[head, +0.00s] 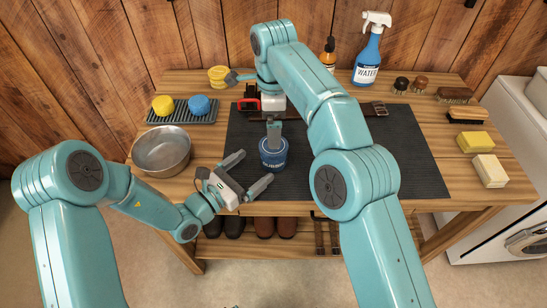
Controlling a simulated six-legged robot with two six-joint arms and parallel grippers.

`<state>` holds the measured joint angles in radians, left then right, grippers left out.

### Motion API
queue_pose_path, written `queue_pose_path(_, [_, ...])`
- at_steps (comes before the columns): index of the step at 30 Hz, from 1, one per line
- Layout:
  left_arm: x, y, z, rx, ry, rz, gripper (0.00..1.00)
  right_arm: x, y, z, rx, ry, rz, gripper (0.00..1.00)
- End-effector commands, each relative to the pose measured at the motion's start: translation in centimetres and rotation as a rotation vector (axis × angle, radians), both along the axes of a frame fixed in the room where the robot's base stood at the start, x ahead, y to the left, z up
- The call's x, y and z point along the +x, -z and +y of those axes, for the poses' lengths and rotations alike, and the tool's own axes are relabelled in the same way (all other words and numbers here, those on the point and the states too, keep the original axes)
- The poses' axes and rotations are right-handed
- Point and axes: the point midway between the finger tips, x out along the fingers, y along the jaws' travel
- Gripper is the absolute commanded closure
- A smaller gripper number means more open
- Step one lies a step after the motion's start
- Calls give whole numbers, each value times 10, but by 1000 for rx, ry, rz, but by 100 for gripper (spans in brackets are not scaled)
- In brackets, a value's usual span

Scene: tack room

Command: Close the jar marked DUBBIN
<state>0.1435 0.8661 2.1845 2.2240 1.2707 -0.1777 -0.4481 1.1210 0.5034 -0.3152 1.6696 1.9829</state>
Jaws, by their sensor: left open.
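The blue jar (272,163) stands on the dark mat, with a light label on its front; the lettering is small. My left gripper (251,169) is open just left of and in front of the jar, its two fingers spread toward it. My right gripper (273,143) points down from above, its fingers at the top of the jar. I see those fingers nearly edge-on, so I cannot tell whether they are open or shut. They hide much of the jar's top, and I cannot tell how the lid sits.
The dark mat (410,160) covers the table's middle. A metal bowl (162,150) and a ribbed tray (182,117) with yellow and blue round pieces stand left. A spray bottle (369,52) stands behind. Brushes and yellow blocks (475,142) line the right side.

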Motion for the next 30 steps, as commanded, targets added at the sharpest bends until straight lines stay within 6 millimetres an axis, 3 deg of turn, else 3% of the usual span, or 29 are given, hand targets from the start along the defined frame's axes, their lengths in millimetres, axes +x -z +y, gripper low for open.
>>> queue_pose_path(6, [-34,2,36,-1,-5,1,0,0,9,0,0,0,0,0])
queue_pose_path(12, [-51,1,52,1,-3,-1,0,0,12,0,0,0,0,0])
queue_pose_path(30, [-55,0,55,1,0,-1,0,0,12,0,0,0,0,0])
